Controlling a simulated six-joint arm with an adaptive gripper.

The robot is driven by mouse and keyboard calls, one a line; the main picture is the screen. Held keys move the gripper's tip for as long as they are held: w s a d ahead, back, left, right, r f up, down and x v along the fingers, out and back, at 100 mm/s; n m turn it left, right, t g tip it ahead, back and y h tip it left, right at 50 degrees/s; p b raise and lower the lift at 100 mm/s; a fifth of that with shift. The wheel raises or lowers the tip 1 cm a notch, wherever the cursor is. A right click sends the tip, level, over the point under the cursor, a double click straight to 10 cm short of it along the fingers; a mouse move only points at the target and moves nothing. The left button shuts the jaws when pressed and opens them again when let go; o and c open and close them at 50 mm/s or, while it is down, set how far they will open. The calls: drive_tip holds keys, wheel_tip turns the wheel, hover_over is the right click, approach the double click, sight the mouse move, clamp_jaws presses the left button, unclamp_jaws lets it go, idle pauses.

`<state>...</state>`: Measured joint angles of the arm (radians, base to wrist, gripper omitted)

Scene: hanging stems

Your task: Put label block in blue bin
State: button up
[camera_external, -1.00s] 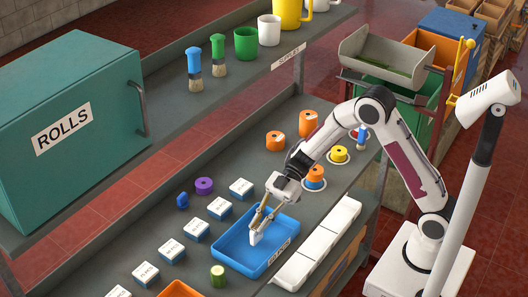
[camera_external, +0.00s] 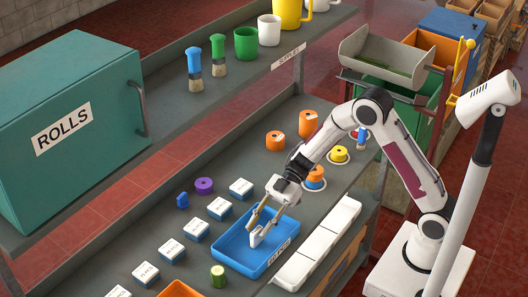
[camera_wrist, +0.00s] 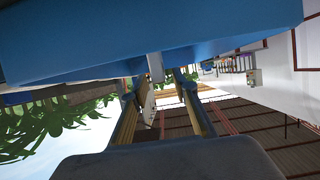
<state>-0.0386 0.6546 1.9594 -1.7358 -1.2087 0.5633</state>
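The blue bin (camera_external: 228,245) is a shallow open tray on the lower bench. A small white block (camera_external: 256,238), which I take to be the label block, is inside it, standing or leaning near the middle; its lettering is too small to read. My gripper (camera_external: 260,229) reaches down into the bin, with its two tan fingers spread around the block. In the wrist view, the fingers (camera_wrist: 160,100) are apart, the blue bin (camera_wrist: 200,30) fills the top, and a pale piece (camera_wrist: 155,68) shows between the fingertips. Whether a finger touches the block is unclear.
White-topped blue blocks (camera_external: 170,250) stand in a row left of the bin. A green cylinder (camera_external: 218,276) and an orange bin (camera_external: 178,290) are in front. White trays (camera_external: 320,243) lie to the right. Orange and yellow rolls (camera_external: 275,141) stand behind. The upper shelf (camera_external: 190,110) overhangs the back.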

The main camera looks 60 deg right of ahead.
drive_tip(key=shift+r, duration=0.15)
drive_tip(key=shift+d+r, duration=0.1)
drive_tip(key=shift+d, duration=0.1)
drive_tip(key=v, duration=1.1)
drive_tip(key=shift+d, duration=0.3)
idle(0.3)
